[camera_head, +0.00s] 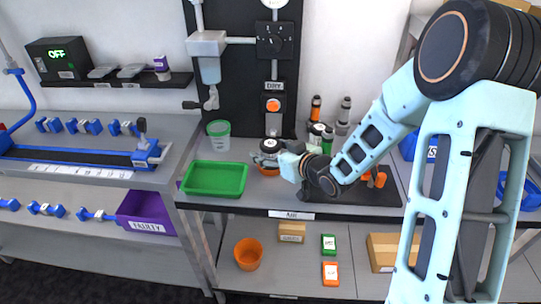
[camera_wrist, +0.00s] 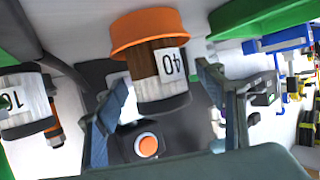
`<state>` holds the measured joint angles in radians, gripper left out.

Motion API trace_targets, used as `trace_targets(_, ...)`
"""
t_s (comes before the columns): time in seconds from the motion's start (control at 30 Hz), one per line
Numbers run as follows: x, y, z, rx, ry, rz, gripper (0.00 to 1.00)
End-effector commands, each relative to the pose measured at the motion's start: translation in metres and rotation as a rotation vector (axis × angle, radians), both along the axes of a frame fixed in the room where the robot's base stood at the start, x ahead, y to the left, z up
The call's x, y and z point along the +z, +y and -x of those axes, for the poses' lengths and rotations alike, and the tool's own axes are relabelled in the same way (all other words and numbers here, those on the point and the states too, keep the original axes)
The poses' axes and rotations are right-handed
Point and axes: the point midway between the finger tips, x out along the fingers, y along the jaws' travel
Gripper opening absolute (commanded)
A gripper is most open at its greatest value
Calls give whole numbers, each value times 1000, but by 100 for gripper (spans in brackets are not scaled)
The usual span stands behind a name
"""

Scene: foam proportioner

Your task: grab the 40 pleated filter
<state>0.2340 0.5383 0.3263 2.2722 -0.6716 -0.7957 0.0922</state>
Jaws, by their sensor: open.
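The 40 pleated filter (camera_wrist: 160,80) shows large in the wrist view, with a brown and white body, a "40" label, a dark end and an orange end. That view is upside down. In the head view the filter (camera_head: 268,147) stands on the bench right of the green tray, its orange part at the bottom. My gripper (camera_wrist: 165,105) is open, with one finger on each side of the filter. Contact cannot be told. In the head view my gripper (camera_head: 272,158) reaches the filter from the right and partly covers it. Another filter, marked 10 (camera_wrist: 25,105), is beside it.
A green tray (camera_head: 215,194) lies left of the filter, and a green-lidded cup (camera_head: 218,142) stands behind the tray. A black panel with an orange button (camera_head: 273,105) rises behind. Several bottles (camera_head: 344,112) stand to the right.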

Motion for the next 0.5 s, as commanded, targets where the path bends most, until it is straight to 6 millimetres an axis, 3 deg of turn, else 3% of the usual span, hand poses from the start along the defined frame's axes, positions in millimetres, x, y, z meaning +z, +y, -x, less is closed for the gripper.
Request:
trace_targets(0.23,0,1,-1,-1,-1,1,63)
trace_targets(0.5,0,0,-1,-1,0,0,33)
